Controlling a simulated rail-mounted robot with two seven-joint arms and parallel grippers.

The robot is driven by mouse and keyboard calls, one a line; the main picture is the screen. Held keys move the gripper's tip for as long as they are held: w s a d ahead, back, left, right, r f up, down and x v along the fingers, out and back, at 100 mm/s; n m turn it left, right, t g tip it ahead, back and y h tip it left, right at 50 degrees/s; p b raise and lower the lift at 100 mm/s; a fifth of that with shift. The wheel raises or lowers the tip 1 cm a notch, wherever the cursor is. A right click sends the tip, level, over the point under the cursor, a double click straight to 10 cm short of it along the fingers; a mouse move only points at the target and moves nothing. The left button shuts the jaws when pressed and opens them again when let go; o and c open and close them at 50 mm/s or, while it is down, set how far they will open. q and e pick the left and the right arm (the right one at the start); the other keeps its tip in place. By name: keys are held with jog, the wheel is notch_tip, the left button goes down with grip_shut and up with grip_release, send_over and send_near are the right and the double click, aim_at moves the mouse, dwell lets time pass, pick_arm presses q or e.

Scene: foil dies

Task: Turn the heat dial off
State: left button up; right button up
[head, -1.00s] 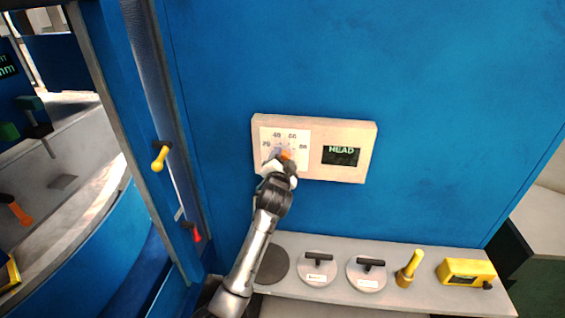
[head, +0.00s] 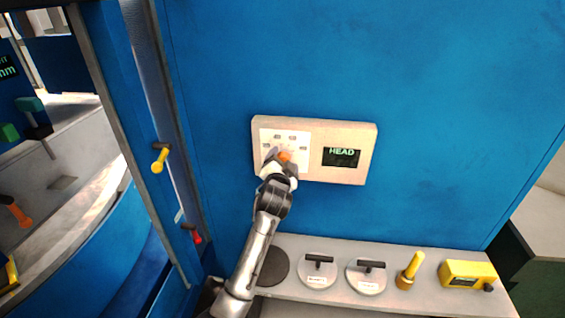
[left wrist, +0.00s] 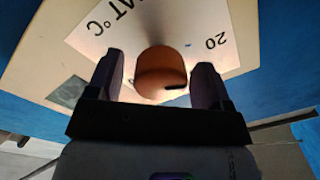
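The heat dial is an orange round knob (head: 285,156) on the white scale plate (head: 298,137) at the left of a beige panel. In the left wrist view the orange knob (left wrist: 161,73) has a small dark mark near its lower right edge. The printed number 20 shows to its right. My left gripper (head: 281,162) is at the dial. In the left wrist view its two dark fingers (left wrist: 158,78) stand on either side of the knob, with a gap on both sides. It is open and holds nothing. My right gripper is not in view.
A dark display reading HEAD (head: 341,157) is on the panel's right half. Below, a shelf (head: 420,300) bears lidded discs (head: 318,270), a yellow-handled tool (head: 409,270) and a yellow box (head: 466,273). A yellow lever (head: 160,159) and a red one (head: 194,234) are at left.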

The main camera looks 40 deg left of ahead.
pick_arm(q)
jog(key=b+v, duration=0.1)
jog(key=v, duration=1.3)
jog(key=shift+b, duration=0.4)
jog(key=shift+w, duration=0.1)
